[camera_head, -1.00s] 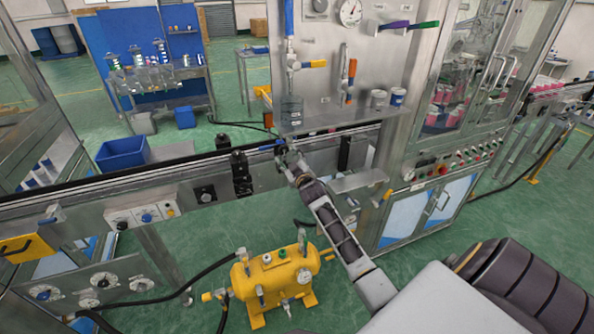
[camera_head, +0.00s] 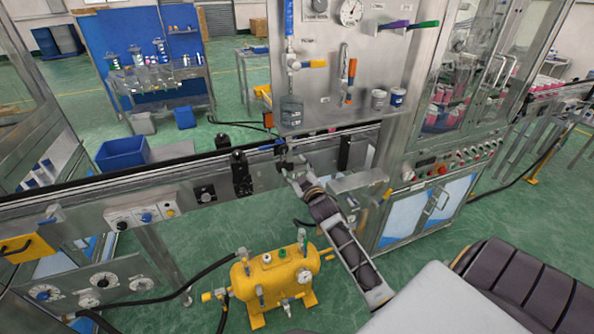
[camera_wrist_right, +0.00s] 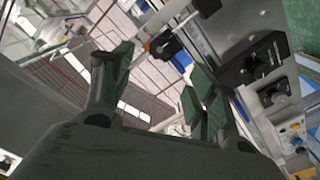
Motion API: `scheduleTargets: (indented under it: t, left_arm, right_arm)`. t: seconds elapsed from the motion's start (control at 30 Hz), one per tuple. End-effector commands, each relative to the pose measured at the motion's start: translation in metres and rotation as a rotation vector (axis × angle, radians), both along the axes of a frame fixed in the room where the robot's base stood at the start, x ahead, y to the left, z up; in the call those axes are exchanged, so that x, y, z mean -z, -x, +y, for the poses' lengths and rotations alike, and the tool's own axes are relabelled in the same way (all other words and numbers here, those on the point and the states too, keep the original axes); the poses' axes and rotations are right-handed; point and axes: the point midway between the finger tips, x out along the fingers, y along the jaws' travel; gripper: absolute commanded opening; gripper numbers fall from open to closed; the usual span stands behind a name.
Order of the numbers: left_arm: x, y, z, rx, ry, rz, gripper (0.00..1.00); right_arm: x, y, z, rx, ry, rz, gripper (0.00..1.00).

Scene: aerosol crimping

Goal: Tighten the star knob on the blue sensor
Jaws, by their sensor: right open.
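My right gripper (camera_head: 285,164) is at the front side of the conveyor, close to a small dark fixture (camera_head: 281,147) on its rail. In the right wrist view its two fingers (camera_wrist_right: 158,62) are spread, with nothing between them. Beyond the fingertips, a black knob (camera_wrist_right: 166,46) sits on a small part with blue beside it; it looks like the star knob on the blue sensor. The knob is apart from the fingers, as far as I can tell. In the head view the sensor is too small to make out clearly. My left gripper is not in view.
A black sensor block (camera_head: 241,172) stands on the conveyor rail (camera_head: 160,183) left of my right gripper. A metal panel with valves and a gauge (camera_head: 350,12) rises behind. A yellow tank (camera_head: 270,279) stands on the floor below my right arm. A black labelled plate (camera_wrist_right: 255,62) is to the right.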

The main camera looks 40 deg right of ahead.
Motion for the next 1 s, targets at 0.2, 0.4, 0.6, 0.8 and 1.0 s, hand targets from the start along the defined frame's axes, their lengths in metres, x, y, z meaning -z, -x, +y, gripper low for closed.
scheduleTargets:
  t: [0.2, 0.4, 0.6, 0.8, 1.0]
  left_arm:
    - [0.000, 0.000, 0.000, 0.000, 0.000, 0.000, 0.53]
    - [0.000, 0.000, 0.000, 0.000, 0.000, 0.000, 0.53]
    - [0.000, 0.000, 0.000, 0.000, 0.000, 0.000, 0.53]
    - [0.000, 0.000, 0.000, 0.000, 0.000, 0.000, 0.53]
    - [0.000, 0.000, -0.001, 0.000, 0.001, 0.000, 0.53]
  right_arm:
    - [0.000, 0.001, 0.000, 0.001, 0.000, 0.001, 0.58]
    - [0.000, 0.001, 0.000, 0.001, 0.000, 0.001, 0.58]
    - [0.000, 0.001, 0.000, 0.001, 0.000, 0.001, 0.58]
    - [0.000, 0.001, 0.000, 0.000, -0.026, -0.006, 0.58]
    - [0.025, 0.000, -0.003, 0.003, -0.105, 0.017, 0.58]
